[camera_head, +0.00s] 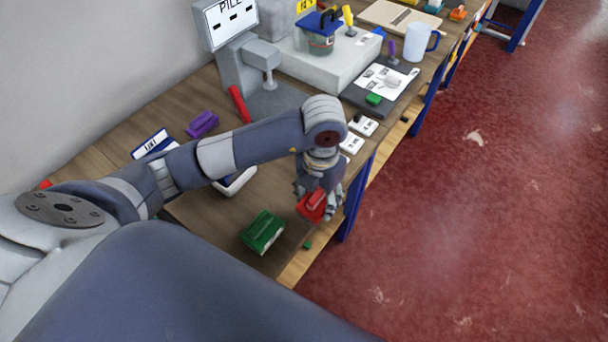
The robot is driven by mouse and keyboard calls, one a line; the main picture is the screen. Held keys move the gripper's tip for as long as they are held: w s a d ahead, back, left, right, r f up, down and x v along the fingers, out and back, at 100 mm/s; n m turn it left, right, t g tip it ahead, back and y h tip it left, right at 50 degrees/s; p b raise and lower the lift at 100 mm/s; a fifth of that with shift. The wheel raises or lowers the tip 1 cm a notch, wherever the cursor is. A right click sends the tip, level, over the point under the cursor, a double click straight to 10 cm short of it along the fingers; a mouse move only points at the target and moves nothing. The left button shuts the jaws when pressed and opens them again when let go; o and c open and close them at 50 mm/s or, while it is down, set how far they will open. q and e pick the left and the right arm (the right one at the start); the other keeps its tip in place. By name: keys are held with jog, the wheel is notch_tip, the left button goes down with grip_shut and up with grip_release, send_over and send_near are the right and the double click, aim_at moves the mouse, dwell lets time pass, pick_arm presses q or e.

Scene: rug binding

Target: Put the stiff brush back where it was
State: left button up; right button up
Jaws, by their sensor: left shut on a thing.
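A red brush-like block (309,208) with a raised grip is in my left gripper (318,190), near the front edge of the wooden bench (190,205). The fingers are shut on it and hide part of it. I cannot tell whether it touches the bench top. A green block of similar shape (262,231) lies on the bench to the left of and below the gripper. A purple one (202,123) lies farther back. No readable label shows which is the stiff brush. My right gripper is not in view.
A grey stand with a "PILE" sign (228,18) and a red handle (239,104) stands at the back. White cards (362,125) lie right of my gripper. A tiny green piece (307,245) lies near the edge. A blue-white mug (418,42) stands farther off.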

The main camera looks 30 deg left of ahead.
pick_arm(q)
jog(key=w+a, duration=0.1)
jog(key=a, duration=0.1)
jog(key=w+a+p, duration=0.1)
jog(key=w+a, duration=0.1)
jog(key=w+a+p, duration=0.1)
jog(key=w+a, duration=0.1)
jog(key=shift+w+a+f, duration=0.2)
jog(key=shift+w+f, duration=0.05)
jog(key=shift+f, duration=0.05)
notch_tip(320, 180, down, 3)
jog(key=shift+f+p, duration=0.1)
jog(key=shift+p, duration=1)
jog(key=shift+f, duration=0.2)
jog(key=shift+f, duration=0.1)
jog(key=shift+f+b, duration=0.15)
jog(key=shift+b, duration=0.15)
jog(key=o, duration=1)
jog(key=shift+r, duration=0.2)
